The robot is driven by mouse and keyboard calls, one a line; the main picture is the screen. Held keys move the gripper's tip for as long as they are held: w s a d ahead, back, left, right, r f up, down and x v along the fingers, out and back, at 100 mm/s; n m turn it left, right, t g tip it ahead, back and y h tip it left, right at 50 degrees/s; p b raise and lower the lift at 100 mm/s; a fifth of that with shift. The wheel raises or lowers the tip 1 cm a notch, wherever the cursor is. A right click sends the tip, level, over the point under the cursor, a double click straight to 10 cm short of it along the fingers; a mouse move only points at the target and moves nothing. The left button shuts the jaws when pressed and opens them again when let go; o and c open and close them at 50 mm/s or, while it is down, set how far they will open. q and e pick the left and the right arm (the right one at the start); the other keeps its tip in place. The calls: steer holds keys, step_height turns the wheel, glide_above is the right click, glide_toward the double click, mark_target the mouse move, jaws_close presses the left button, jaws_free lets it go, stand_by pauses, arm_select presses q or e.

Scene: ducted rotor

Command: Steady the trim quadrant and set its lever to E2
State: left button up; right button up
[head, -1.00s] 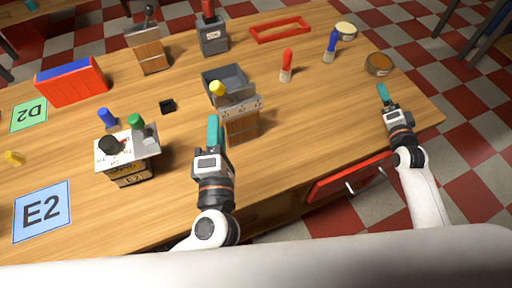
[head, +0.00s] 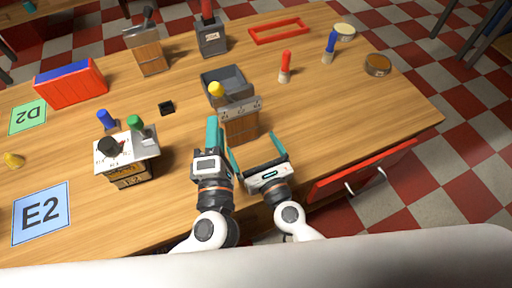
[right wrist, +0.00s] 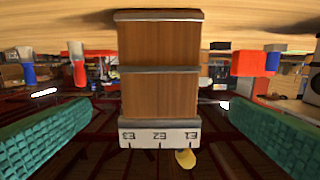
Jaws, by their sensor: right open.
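The trim quadrant (head: 243,127) is a wooden block with a pale marked plate on top and a yellow-knobbed lever (head: 217,89) leaning toward the plate's left end. In the right wrist view the block (right wrist: 160,95) appears upside down, with E2 in the middle of its scale and the yellow knob (right wrist: 185,158) off to the right of that mark. My right gripper (head: 257,152) is open and empty in front of the block, its fingers spread wider than the block and apart from it. My left gripper (head: 212,132) is upright just left of the quadrant; its fingers overlap, hiding their gap.
A grey open bin (head: 225,79) stands behind the quadrant. An E2 card (head: 42,211) and a D2 card (head: 28,118) lie at left.

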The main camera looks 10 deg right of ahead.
mark_target(237, 116)
steer(key=x, duration=1.1)
steer(key=shift+w, duration=0.3)
steer(key=c, duration=1.1)
steer(key=shift+o, duration=0.2)
steer(key=shift+f, duration=0.1)
